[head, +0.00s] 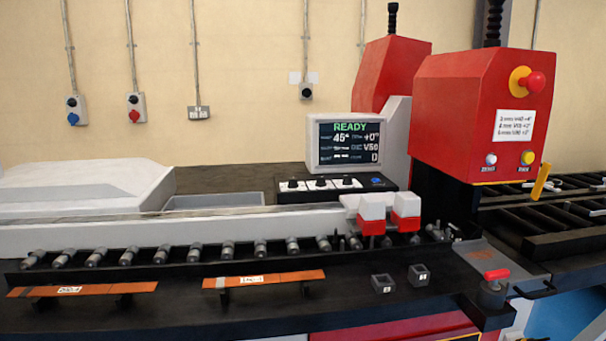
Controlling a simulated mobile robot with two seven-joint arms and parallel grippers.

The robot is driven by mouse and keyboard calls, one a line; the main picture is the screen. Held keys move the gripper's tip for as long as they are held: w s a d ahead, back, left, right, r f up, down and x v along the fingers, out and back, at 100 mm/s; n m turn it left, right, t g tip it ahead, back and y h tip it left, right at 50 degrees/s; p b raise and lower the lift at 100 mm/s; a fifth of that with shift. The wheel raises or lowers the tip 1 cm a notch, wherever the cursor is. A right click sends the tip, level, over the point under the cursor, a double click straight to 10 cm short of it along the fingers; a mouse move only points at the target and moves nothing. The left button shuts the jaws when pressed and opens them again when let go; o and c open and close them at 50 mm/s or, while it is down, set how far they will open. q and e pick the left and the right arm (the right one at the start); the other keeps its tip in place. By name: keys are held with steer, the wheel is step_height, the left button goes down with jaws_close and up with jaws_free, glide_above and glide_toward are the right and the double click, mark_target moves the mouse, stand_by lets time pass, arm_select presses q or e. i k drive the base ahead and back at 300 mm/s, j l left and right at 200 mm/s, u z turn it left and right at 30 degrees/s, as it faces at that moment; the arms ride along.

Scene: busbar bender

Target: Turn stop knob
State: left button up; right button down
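No part labelled as the stop knob can be read here, and I cannot tell which control it is. A red-topped knob (494,281) stands on a dark block at the front right of the bender. A black control panel (338,189) below the screen carries several small dark knobs on white plates and a blue button. The screen (349,143) reads READY, 45° and V50. A red mushroom button (531,82) on a yellow base is on the red bender head (480,110). Neither of my grippers is in view.
Two copper bars (82,290) (264,280) lie on the dark front ledge, near two small square blocks (383,284) (419,274). A row of rollers (194,253) runs behind them. Two red-and-white blocks (372,213) (406,212) stand by the fence. A yellow lever (541,182) sticks out at right.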

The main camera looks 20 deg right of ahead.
mark_target(321, 180)
steer(key=i+j, duration=0.15)
steer(key=j, duration=0.25)
steer(key=i+j, duration=0.1)
steer(key=j, duration=0.25)
steer(key=j+z, duration=0.15)
steer(key=z, duration=1)
steer(key=i+j, duration=0.05)
